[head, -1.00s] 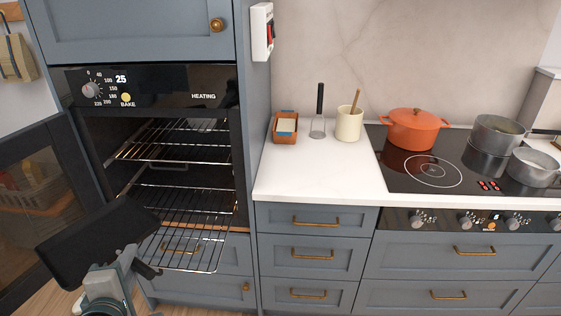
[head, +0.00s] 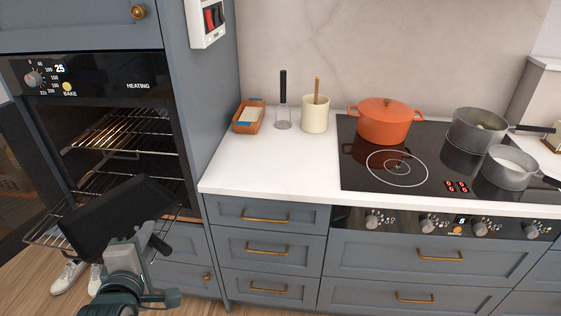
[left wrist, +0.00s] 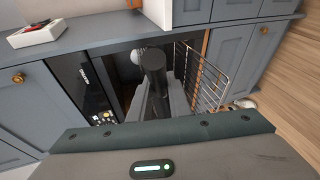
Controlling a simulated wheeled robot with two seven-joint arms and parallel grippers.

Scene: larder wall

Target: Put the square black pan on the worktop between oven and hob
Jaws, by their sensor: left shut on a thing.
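The square black pan (head: 112,214) is in the head view at lower left, tilted, in front of the open oven (head: 125,105). My left gripper (head: 146,236) is shut on it near its dark handle, which also shows between the fingers in the left wrist view (left wrist: 154,68). The pan is in the air, to the left of and lower than the white worktop (head: 265,165). That worktop lies between the oven and the black hob (head: 400,180); its front and middle are bare. My right gripper is not in view.
An orange box (head: 249,118), a utensil with a black handle (head: 283,95) and a cream crock (head: 315,115) stand at the worktop's back. An orange pot (head: 383,122) and two grey pans are on the hob. An oven rack (head: 50,234) sticks out. White shoes (head: 68,278) are on the floor.

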